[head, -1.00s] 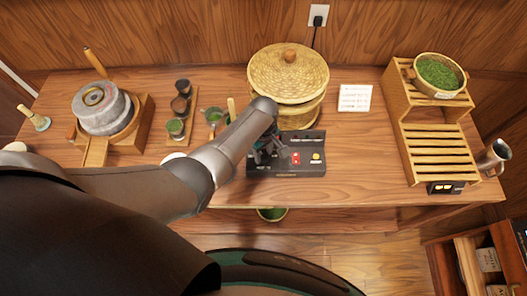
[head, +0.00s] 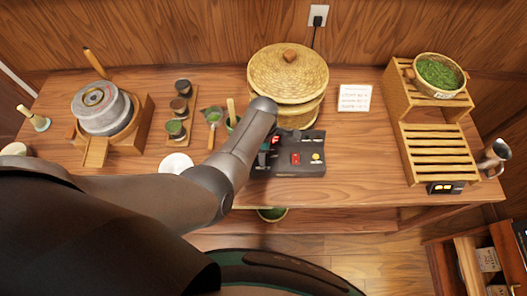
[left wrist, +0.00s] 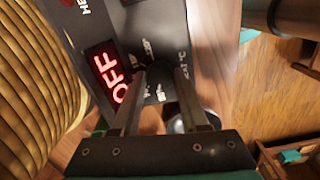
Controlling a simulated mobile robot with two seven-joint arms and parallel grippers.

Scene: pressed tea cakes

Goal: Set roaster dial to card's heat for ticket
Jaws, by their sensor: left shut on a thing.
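The roaster's dark control panel (head: 300,168) stands on the bench in front of the lidded basket, with a red button and a yellow button. In the left wrist view its display (left wrist: 110,75) reads OFF in red. My left gripper (left wrist: 160,78) is down at the panel, its fingers closed around the dark dial (left wrist: 161,70) beside printed marks that are only partly legible. In the head view my forearm hides most of the gripper and the dial. The white card (head: 355,98) lies behind and right of the panel; its lines are too small to read surely. No right gripper shows.
The woven basket (head: 288,75) stands close behind the panel. A stone mill (head: 102,108) and a board of small cups (head: 178,112) are at left. A slatted wooden rack (head: 438,145) is at right. Bench between panel and rack is clear.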

